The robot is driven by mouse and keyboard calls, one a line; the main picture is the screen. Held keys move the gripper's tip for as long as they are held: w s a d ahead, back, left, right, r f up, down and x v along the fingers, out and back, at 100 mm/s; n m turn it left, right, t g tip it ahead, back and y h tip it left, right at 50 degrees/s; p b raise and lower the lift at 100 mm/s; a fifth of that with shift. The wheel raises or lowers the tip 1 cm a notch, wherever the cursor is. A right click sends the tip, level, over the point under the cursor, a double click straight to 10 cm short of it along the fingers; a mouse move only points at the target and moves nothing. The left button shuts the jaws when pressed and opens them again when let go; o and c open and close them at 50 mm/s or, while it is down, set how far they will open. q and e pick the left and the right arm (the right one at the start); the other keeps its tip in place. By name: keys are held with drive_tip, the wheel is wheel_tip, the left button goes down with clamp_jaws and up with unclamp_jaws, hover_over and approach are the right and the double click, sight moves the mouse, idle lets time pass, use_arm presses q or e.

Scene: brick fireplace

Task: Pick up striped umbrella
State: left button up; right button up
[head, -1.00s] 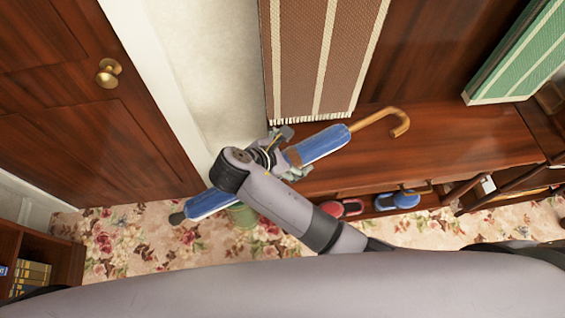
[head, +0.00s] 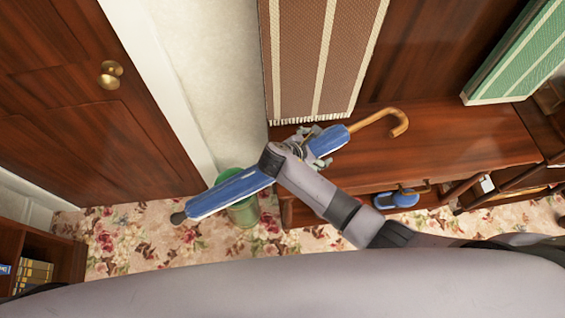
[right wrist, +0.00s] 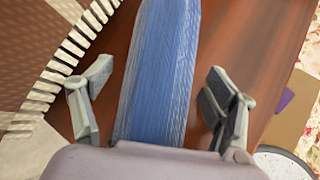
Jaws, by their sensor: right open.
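The blue striped umbrella (head: 225,194) lies slanted across the left end of the wooden bench, its dark tip hanging out over the floor at lower left. Its hooked wooden handle (head: 395,120) points to the upper right. My right gripper (head: 318,145) is over the handle half of the blue canopy and hides part of it. In the right wrist view the gripper (right wrist: 156,88) is open, with the blue canopy (right wrist: 160,60) running between its fingers and gaps on both sides. My left gripper is not in view.
The wooden bench (head: 450,140) has a brown striped rug (head: 310,60) hanging at its back and a green striped one (head: 520,55) at right. A green bin (head: 243,213) stands below the umbrella. A blue item (head: 397,198) sits under the bench. A door (head: 70,110) is at left.

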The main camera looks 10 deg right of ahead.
drive_tip(key=shift+w+f, duration=0.1)
drive_tip(key=c, duration=1.6)
drive_tip(key=shift+c, duration=1.1)
